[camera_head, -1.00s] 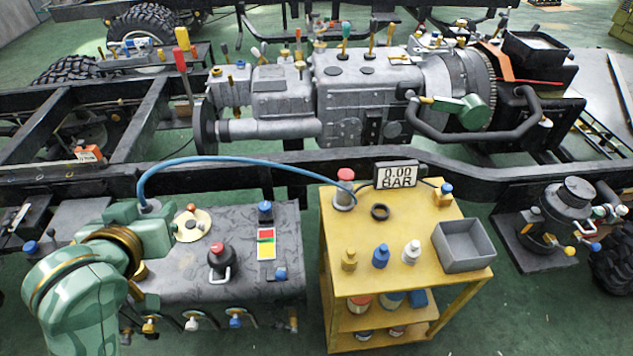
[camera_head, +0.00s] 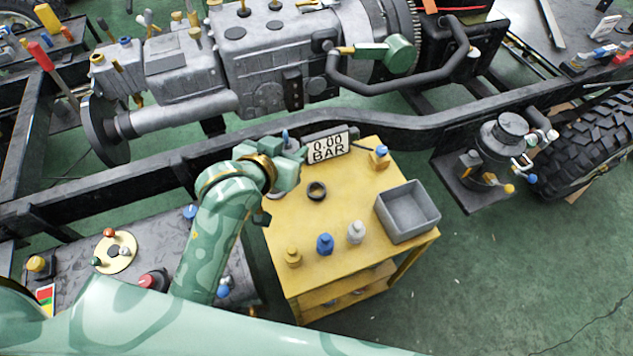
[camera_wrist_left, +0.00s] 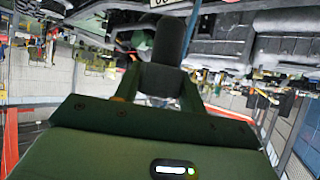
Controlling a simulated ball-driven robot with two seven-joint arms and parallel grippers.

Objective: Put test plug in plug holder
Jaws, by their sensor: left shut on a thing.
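My left gripper (camera_head: 290,160) is over the back left of the yellow cart, above its top. In the left wrist view its fingers (camera_wrist_left: 168,82) are shut on a dark cylindrical piece, which I take for the test plug (camera_wrist_left: 171,40). A blue hose (camera_wrist_left: 194,30) shows just beside it. In the head view the plug is mostly hidden by the gripper. A black ring (camera_head: 316,190), possibly the plug holder, lies on the cart top to the right of and nearer than the gripper. My right gripper is not in view.
The yellow cart (camera_head: 345,180) carries a 0.00 BAR display (camera_head: 328,146), a grey bin (camera_head: 409,210), and yellow, blue (camera_head: 325,244) and white (camera_head: 356,232) bottles. The black chassis rail (camera_head: 400,120) runs behind. A dark bench (camera_head: 70,260) stands left.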

